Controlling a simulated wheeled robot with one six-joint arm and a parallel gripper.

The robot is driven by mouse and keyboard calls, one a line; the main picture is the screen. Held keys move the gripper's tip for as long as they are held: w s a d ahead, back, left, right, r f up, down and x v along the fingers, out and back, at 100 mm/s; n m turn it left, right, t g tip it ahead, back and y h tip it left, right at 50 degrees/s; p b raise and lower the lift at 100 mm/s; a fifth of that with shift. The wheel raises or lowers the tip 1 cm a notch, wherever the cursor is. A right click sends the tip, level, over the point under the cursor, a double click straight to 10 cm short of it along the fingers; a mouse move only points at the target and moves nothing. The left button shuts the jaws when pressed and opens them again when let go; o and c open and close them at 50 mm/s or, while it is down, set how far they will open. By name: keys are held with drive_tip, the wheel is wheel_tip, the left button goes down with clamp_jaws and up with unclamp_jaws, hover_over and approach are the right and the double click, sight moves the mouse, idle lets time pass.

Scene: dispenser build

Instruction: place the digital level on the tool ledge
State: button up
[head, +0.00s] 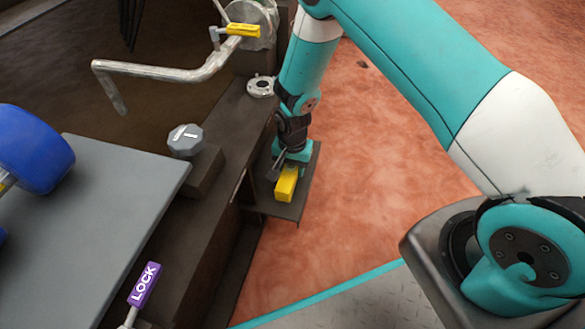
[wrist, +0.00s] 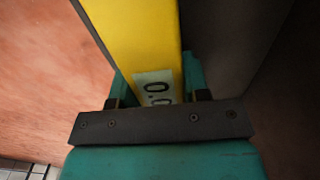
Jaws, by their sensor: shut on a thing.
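The digital level (head: 286,184) is a yellow bar held under my gripper (head: 292,157) in the head view. In the wrist view the yellow level (wrist: 137,35) runs between the two fingers of my gripper (wrist: 157,97), with a pale display showing "0.0" in part. My gripper is shut on the level. The tool ledge (head: 297,205) is a dark flat plate on the side of the dark frame. The level is over or on the ledge; I cannot tell whether it touches.
A grey knob (head: 186,140), a grey panel (head: 110,190) and a purple LOCK tag (head: 144,285) are left of the ledge. A bent metal crank (head: 165,72) with a yellow tag stands above. Reddish floor (head: 350,200) lies open to the right.

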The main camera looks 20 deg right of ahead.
drive_tip(key=o, duration=1.1)
drive_tip(key=shift+f, duration=0.1)
drive_tip(key=shift+o, duration=0.2)
wheel_tip(320, 180, up, 12)
drive_tip(key=p, duration=0.7)
drive_tip(key=shift+r+p, duration=0.2)
drive_tip(key=shift+p, duration=0.15)
